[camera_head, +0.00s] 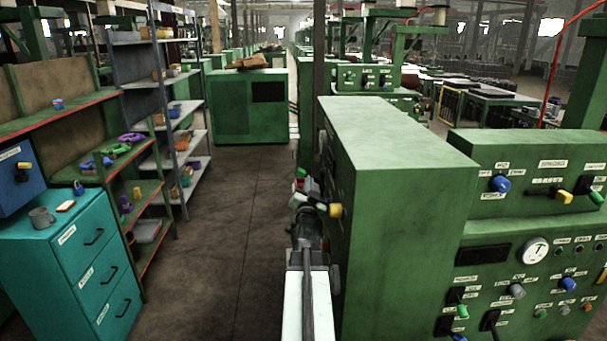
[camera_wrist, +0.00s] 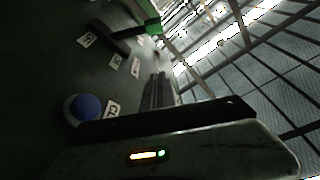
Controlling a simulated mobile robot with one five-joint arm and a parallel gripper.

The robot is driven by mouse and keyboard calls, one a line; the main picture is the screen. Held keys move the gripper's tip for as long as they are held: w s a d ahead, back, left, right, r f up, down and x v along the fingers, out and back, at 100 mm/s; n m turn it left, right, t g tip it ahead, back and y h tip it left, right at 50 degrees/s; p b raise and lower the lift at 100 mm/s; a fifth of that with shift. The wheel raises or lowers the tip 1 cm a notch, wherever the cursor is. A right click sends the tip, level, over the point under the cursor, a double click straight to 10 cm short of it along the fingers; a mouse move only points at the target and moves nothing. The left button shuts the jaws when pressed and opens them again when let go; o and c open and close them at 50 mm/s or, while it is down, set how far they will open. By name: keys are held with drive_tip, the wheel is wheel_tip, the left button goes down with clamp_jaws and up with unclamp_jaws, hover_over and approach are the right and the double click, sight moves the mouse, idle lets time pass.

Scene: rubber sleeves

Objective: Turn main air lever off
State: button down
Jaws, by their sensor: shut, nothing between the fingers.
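My gripper (camera_head: 306,187) is at the left face of a tall green cabinet (camera_head: 410,160). In the wrist view its dark fingers (camera_wrist: 158,90) are shut together with nothing between them. That view shows a dark lever with a green handle (camera_wrist: 151,26) on a dark panel, ahead of the fingertips and apart from them in the picture. I cannot tell which control is the main air lever. A yellow knob (camera_head: 335,210) shows beside my wrist in the head view.
A round blue knob (camera_wrist: 84,108) is on the panel close to my wrist. A lower green control panel (camera_head: 530,250) with a gauge, knobs and levers stands at right. A teal drawer cabinet (camera_head: 85,265) and shelves (camera_head: 165,110) line the left. The aisle floor (camera_head: 225,220) between is clear.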

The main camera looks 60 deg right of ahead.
sight(304, 172)
drive_tip(key=shift+w, duration=0.1)
drive_tip(key=w+d, duration=0.2)
drive_tip(key=d, duration=0.1)
drive_tip(key=w+d+f, duration=0.1)
drive_tip(key=w+d, duration=0.1)
drive_tip(key=d, duration=0.1)
drive_tip(key=w+d+b, duration=0.1)
drive_tip(key=w+d, duration=0.2)
drive_tip(key=shift+w+f, duration=0.1)
drive_tip(key=shift+f, duration=0.05)
